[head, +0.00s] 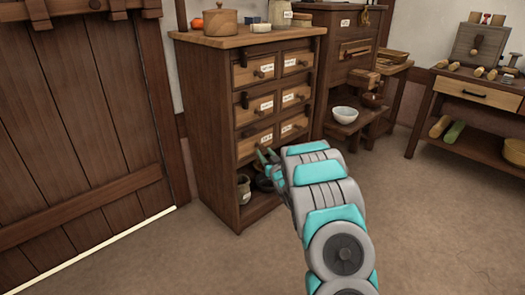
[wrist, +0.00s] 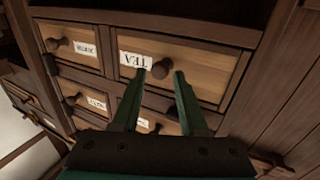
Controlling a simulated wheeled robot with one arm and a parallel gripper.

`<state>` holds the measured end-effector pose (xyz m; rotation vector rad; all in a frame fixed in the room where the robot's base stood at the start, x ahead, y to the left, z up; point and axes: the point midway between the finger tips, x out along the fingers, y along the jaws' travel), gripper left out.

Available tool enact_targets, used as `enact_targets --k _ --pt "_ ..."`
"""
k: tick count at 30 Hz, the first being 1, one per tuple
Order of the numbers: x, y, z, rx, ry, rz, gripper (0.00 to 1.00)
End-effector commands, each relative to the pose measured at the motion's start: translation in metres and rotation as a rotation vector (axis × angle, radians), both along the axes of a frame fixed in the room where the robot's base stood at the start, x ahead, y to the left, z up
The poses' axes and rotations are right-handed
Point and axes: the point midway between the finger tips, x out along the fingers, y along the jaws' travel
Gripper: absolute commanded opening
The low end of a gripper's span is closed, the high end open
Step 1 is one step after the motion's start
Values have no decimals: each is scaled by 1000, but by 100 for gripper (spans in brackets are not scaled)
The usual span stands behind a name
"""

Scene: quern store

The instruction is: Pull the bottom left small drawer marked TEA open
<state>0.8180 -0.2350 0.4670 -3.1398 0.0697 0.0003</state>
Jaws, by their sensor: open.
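The TEA drawer (wrist: 208,70) has a pale wood front, a white label reading TEA upside down in the wrist view, and a dark round knob (wrist: 161,70). It looks shut, flush with the cabinet. In the head view it is the bottom left small drawer (head: 250,145), partly hidden behind my gripper. My gripper (head: 265,153) is open, its two green fingers pointing at the drawer front. In the wrist view the knob appears between the fingertips (wrist: 158,76), with no clear contact; I cannot tell the exact depth.
The dark wood cabinet (head: 212,120) holds several other small drawers, which look shut. An open shelf below holds a jar (head: 243,188). A plank door (head: 80,130) stands at left. The floor (head: 430,220) at right is clear.

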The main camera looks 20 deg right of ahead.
Motion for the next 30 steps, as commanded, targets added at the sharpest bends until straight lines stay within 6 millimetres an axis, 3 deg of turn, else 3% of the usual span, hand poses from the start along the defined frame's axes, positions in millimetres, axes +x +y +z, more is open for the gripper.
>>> enact_targets --k 7,17,28,30 --pt "27 -1 2 -2 -2 1 43" --pt "31 -1 1 -1 -1 0 43" --pt "31 -1 1 -1 0 -1 1" --pt "31 -2 1 -1 0 -1 0"
